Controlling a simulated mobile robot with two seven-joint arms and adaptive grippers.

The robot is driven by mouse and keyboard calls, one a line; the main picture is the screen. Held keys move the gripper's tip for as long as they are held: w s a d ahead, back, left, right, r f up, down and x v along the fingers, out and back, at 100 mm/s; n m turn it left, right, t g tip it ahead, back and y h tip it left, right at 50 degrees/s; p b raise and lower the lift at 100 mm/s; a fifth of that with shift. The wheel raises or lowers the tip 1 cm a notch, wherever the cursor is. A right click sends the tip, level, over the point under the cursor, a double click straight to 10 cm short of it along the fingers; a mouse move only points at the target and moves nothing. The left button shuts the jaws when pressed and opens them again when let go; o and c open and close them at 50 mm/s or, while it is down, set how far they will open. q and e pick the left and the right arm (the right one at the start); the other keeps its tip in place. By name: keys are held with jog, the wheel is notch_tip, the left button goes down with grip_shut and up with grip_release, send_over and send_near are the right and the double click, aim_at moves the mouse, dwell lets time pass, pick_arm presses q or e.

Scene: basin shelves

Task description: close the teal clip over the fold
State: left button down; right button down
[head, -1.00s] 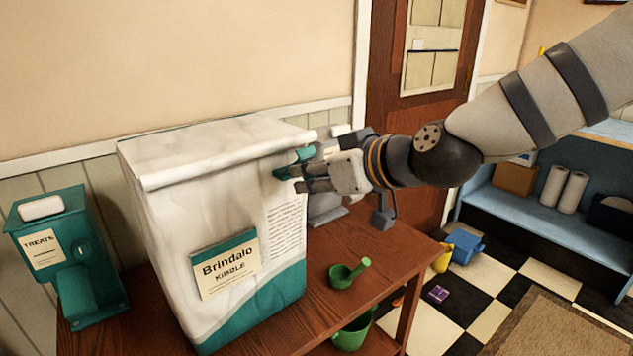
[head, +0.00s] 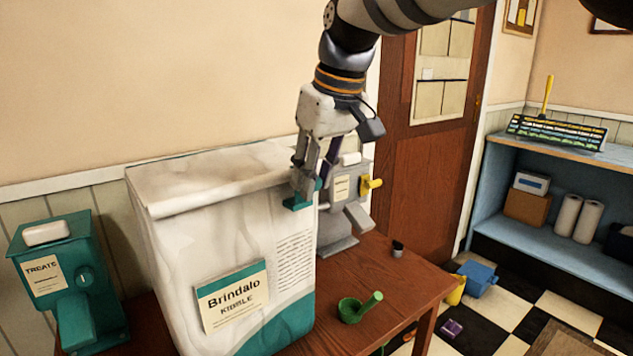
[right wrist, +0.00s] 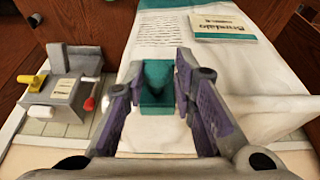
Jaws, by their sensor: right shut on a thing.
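The white kibble bag (head: 185,240) stands on the wooden table with its top folded over into a roll (head: 225,198). The teal clip (head: 297,203) sits at the right end of this fold. My right gripper (head: 308,187) points down from above and is shut on the clip. In the right wrist view the clip (right wrist: 158,82) lies between the purple-padded fingers, with the bag (right wrist: 185,45) beyond. The fingers partly cover the clip in the head view, so I cannot tell whether its jaws are fully closed. My left gripper is not in view.
A teal treat dispenser (head: 62,265) stands left of the bag. A grey dispenser with a yellow handle (head: 343,205) is close behind my right gripper. A green scoop (head: 352,308) lies on the table (head: 395,285). The table's right part is mostly clear.

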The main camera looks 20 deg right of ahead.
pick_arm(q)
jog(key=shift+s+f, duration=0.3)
pick_arm(e)
jog(key=shift+w+f+g, duration=0.1)
jog(key=shift+w+g, duration=0.1)
jog(key=shift+g, duration=0.2)
jog(key=c, duration=1.4)
grip_release()
jog(key=shift+d, duration=0.1)
jog(key=shift+c, duration=0.2)
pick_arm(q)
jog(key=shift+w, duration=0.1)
pick_arm(e)
jog(key=shift+w, duration=0.1)
jog(key=shift+r, duration=0.4)
jog(key=v, duration=1.1)
jog(key=shift+r, duration=0.1)
